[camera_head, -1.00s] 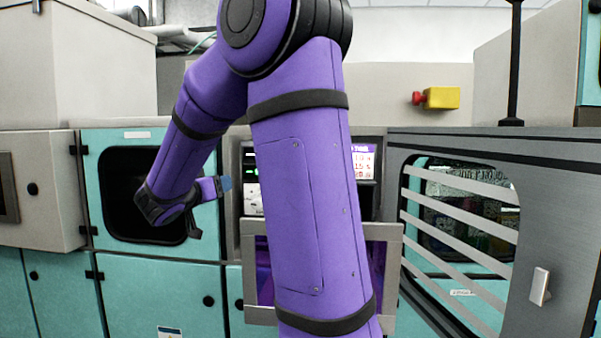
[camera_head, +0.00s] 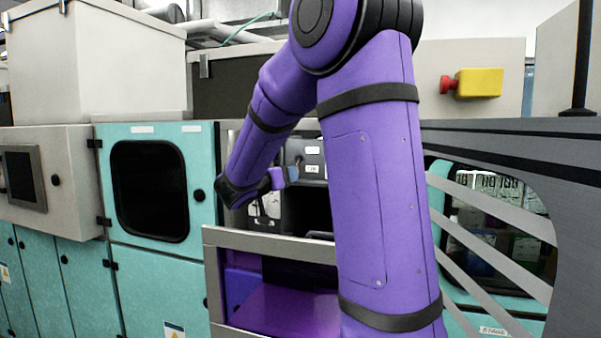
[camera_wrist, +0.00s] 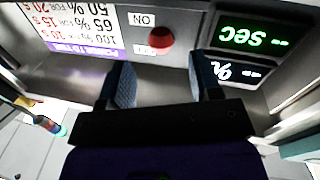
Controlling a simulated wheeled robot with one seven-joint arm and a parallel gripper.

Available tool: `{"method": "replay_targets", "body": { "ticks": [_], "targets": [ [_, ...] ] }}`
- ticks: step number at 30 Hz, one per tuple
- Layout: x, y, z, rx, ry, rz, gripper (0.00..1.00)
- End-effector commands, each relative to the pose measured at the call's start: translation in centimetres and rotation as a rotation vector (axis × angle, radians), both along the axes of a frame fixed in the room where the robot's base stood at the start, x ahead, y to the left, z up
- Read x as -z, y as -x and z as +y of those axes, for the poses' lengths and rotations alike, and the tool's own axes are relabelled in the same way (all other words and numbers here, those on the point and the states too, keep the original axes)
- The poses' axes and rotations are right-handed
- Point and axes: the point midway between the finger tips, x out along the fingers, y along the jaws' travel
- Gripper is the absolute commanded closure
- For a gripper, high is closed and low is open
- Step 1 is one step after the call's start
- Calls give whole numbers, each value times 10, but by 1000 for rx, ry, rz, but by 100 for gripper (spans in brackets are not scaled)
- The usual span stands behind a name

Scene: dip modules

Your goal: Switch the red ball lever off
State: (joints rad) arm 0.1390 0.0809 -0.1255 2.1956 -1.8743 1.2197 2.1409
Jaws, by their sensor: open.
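The red ball lever (camera_wrist: 160,37) shows as a round red knob on a grey panel, upside down in the wrist view. An ON label (camera_wrist: 141,19) and a second, dim label (camera_wrist: 146,49) lie to its left. My gripper (camera_wrist: 164,68) is open and empty, with its two blue fingers spread either side of the ball's position in the picture. The ball is farther off than the fingertips, and no contact shows. In the head view my gripper (camera_head: 292,174) is at the machine's panel, and the lever is not visible there.
A grey-framed opening (camera_head: 270,245) sits below the panel. A yellow box with a red button (camera_head: 478,83) is at right. A slatted window (camera_head: 490,220) stands right of my arm.

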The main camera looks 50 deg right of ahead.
Motion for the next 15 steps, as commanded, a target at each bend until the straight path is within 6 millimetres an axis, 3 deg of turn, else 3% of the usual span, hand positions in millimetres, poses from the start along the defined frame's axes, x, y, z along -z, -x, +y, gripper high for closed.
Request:
{"method": "replay_targets", "body": {
  "ticks": [9, 15],
  "targets": [
    [1, -11, -55, 2, 1, 3, 42],
    [1, -15, -73, 0, 0, 1, 42]
  ]
}}
